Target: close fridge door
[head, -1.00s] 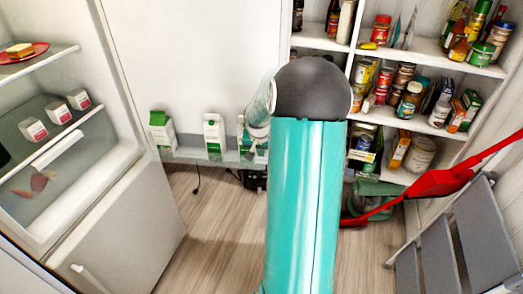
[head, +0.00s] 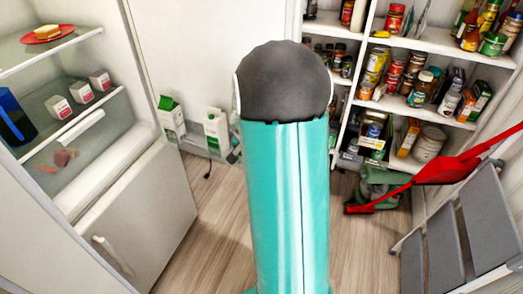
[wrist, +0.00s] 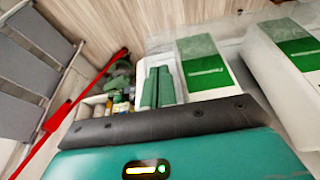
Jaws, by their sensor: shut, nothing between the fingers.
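The fridge stands open at the left of the head view, with its interior shelves (head: 60,45) exposed. Its white door (head: 205,60) is swung wide open, inner side facing me, with milk cartons (head: 216,132) in a low door bin. In the head view my arm hides part of the door and all of my gripper. In the wrist view my gripper (wrist: 158,88) shows as two green fingers together, empty. Cartons (wrist: 205,68) appear just right of the fingers, close to them. I cannot tell whether the gripper touches the bin or door.
Pantry shelves (head: 425,42) with jars and boxes fill the back right. A red long-handled tool (head: 450,170) and a grey folding step ladder (head: 430,240) stand at the right. A freezer drawer (head: 150,225) is closed below.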

